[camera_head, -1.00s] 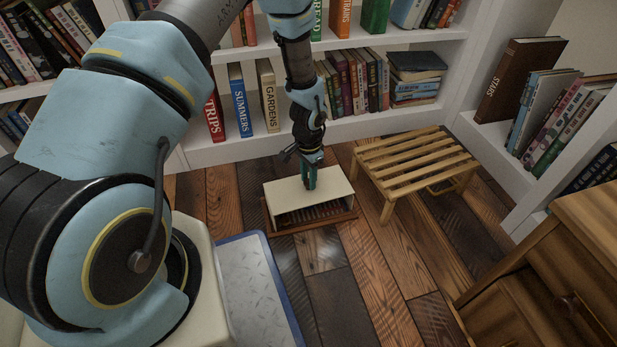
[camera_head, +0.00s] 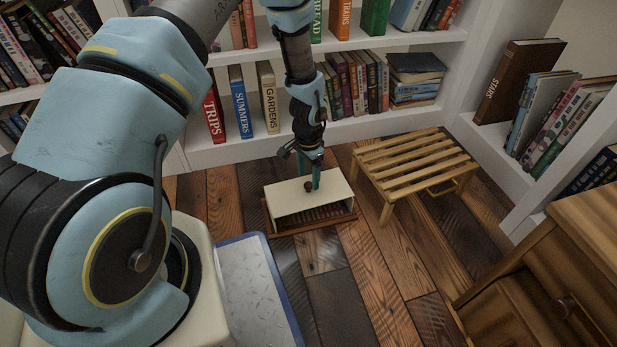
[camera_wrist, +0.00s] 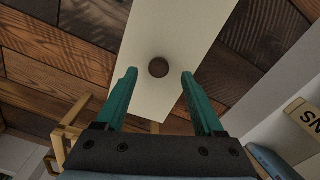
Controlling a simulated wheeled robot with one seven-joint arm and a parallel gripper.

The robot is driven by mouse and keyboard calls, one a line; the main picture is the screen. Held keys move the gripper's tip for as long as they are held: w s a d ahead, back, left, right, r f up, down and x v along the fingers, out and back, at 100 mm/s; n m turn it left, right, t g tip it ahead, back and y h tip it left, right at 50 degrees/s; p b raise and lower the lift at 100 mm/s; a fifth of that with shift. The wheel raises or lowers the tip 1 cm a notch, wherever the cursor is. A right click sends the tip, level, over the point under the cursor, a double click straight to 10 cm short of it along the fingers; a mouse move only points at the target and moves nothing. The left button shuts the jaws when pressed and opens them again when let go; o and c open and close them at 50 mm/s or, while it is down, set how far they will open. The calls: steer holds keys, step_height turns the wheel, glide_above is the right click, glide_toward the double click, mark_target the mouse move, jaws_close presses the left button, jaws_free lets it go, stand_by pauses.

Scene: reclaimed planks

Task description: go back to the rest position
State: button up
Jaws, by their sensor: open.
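My gripper (camera_head: 311,172) is open and empty, with teal fingers pointing down above a cream box (camera_head: 335,190) on the floor. A small dark brown knob (camera_head: 308,187) sits on the box's top. In the wrist view the open fingers (camera_wrist: 160,88) lie either side of the knob (camera_wrist: 158,67), apart from it, with the cream top (camera_wrist: 165,25) beyond. The box's front is open, and dark slats show inside, on a brown wooden base.
A slatted wooden stool (camera_head: 415,160) stands right of the box. White bookshelves (camera_head: 350,128) with several books run behind and at the right. A wooden cabinet (camera_head: 560,240) is at the lower right. Plank floor (camera_head: 365,270) lies clear in front of the box.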

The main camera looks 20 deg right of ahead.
step_height(320, 180, up, 9)
steer(key=p, duration=0.3)
steer(key=w+a+r+n+p, duration=0.1)
steer(key=w+a+r+n, duration=0.15)
steer(key=a+r, duration=0.5)
steer(key=w+a+r+n+p, duration=0.15)
steer(key=a+r+n, duration=0.25)
steer(key=a+r, duration=0.4)
steer(key=s+a+r+n+t+p, duration=0.1)
steer(key=s+a+r+n, duration=0.3)
steer(key=a+r, duration=0.3)
steer(key=s+a+r+n+t+p, duration=0.1)
steer(key=s+a+r+n, duration=0.25)
steer(key=a+r, duration=0.4)
step_height(320, 180, up, 38)
steer(key=p, duration=3.7)
steer(key=shift+s+p, duration=0.2)
steer(key=shift+p, duration=0.15)
steer(key=shift+s+f, duration=0.1)
steer(key=shift+f, duration=0.05)
